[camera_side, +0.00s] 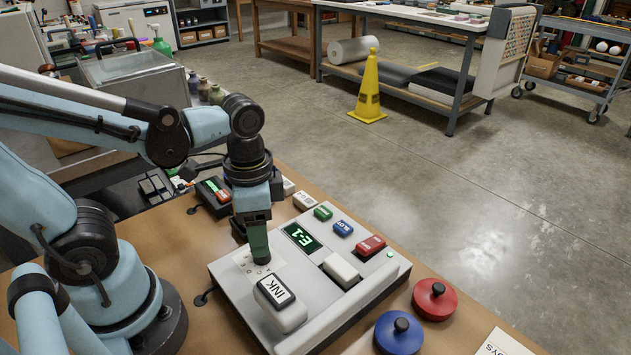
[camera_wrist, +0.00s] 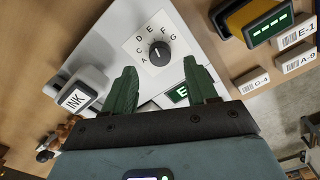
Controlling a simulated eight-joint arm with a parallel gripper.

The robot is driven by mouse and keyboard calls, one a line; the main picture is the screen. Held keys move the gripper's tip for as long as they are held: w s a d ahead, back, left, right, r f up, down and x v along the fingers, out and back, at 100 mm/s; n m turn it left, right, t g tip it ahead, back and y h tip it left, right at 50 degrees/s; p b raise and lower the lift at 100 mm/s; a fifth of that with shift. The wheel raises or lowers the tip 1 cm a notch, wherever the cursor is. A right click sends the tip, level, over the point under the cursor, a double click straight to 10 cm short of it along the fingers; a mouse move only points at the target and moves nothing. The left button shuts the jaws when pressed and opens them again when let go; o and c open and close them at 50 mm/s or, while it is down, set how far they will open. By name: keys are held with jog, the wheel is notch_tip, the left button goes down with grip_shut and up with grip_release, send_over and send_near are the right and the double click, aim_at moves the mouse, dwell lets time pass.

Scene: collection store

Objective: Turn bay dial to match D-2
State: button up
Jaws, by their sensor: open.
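The bay dial (camera_wrist: 160,54) is a dark round knob on a white plate marked with letters around it, A and C to G readable. Its pale mark is too small for me to tell which letter it points at. My gripper (camera_wrist: 162,78) is open, its two green fingers apart, with the dial showing between and beyond the tips. In the side view my gripper (camera_side: 259,252) points down over the letter plate and hides the knob. The green display (camera_side: 301,237) on the grey console (camera_side: 235,298) reads E-1. Contact with the dial cannot be told.
The white INK block (camera_side: 280,303) stands on the console close to my gripper. Green (camera_side: 323,213), blue (camera_side: 343,229) and red (camera_side: 370,247) blocks line its far side. Red (camera_side: 434,299) and blue (camera_side: 398,333) round pieces stand on the table. A yellow-edged device (camera_wrist: 268,22) shows dashes.

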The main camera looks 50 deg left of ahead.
jog(key=shift+f, duration=2.1)
jog(key=c, duration=1)
jog(key=shift+c, duration=0.2)
jog(key=shift+n, duration=3.4)
